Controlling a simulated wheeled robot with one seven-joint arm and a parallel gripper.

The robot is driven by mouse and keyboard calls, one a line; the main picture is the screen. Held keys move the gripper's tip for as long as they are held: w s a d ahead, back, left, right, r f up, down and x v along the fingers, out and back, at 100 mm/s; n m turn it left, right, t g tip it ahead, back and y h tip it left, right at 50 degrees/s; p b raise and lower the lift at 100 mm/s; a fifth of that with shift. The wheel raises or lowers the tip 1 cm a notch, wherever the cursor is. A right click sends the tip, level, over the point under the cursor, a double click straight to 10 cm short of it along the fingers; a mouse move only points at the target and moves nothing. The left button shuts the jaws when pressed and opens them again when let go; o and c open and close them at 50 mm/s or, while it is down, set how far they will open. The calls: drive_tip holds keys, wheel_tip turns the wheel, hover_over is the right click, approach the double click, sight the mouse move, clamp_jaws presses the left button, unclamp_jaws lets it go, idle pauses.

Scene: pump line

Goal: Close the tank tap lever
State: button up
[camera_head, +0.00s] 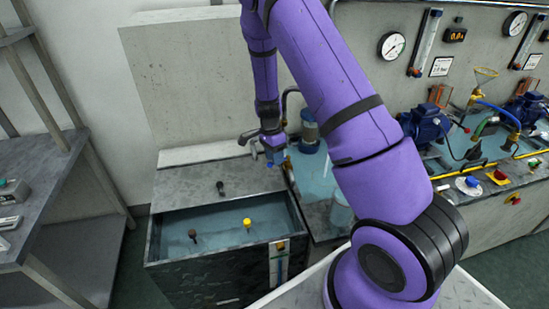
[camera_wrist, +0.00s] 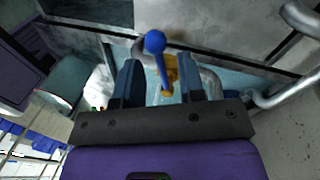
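The tank tap lever (camera_wrist: 161,62) is a blue rod with a round blue ball end, on a brass-yellow tap body (camera_wrist: 171,70) with grey pipe behind it. My gripper (camera_wrist: 159,66) has its two dark blue fingers apart, one on each side of the lever in the wrist view. Gaps show between the lever and both fingers; contact is not visible. In the head view my gripper (camera_head: 273,152) is at the back right corner of the dark tank (camera_head: 195,279). The tap is too small and covered there to make out clearly.
The tank holds water with a yellow float (camera_head: 247,223) and a dark knob. A grey spout (camera_head: 248,136) and a pipe stand close to my gripper. A bench with pumps (camera_head: 425,123) and gauges is at right. A metal shelf (camera_head: 75,165) is at left.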

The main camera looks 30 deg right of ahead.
drive_tip(key=shift+f, duration=0.3)
clamp_jaws()
drive_tip(key=m, duration=0.1)
drive_tip(key=w+m, duration=0.1)
drive_tip(key=m, duration=0.1)
drive_tip(key=shift+w+d+m+y, duration=0.2)
drive_tip(key=shift+w+m+y, duration=0.1)
drive_tip(key=shift+y, duration=0.1)
unclamp_jaws()
drive_tip(key=v, duration=1)
drive_tip(key=shift+r, duration=0.45)
